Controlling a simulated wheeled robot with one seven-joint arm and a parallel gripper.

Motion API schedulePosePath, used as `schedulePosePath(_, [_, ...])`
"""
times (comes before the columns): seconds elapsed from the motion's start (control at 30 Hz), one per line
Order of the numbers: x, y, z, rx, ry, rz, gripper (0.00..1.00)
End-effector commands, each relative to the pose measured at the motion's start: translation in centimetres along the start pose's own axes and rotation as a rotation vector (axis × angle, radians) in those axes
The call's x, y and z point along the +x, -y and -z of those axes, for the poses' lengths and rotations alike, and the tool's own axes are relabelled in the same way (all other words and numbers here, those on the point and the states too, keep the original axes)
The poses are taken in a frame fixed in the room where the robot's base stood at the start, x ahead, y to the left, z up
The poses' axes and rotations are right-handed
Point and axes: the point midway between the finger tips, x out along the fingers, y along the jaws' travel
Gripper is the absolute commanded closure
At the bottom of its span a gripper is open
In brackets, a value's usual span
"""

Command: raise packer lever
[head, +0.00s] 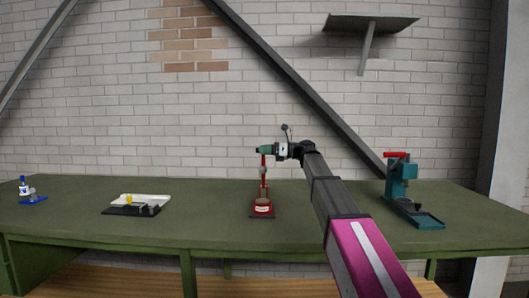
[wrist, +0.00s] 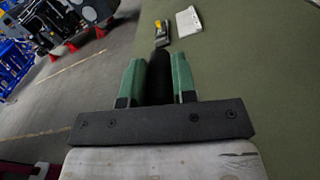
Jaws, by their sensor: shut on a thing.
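The red packer (head: 262,209) stands on the green bench in the middle of the head view. Its red lever (head: 263,169) rises about upright from the base to my gripper (head: 264,150). In the wrist view my gripper (wrist: 159,82) has its two green fingers on either side of a black rounded grip (wrist: 161,65), and it is shut on this lever end. The fingers hide part of the grip. The lever's top is hidden by the gripper in the head view.
A teal press (head: 397,182) with a red handle stands on the right of the bench (head: 330,225). A white tray (head: 151,200) with a dark device and a blue-based item (head: 34,199) are at left. The bench around the packer is clear.

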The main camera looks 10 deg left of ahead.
Motion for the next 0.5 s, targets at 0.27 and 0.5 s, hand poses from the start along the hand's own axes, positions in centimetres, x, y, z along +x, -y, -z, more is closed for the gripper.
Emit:
schedulePosePath(0.27, [-0.07,0.19,0.43,0.003,-0.009,0.005,0.51])
schedulePosePath(0.5, [-0.07,0.12,0.26,0.001,-0.006,0.004,0.51])
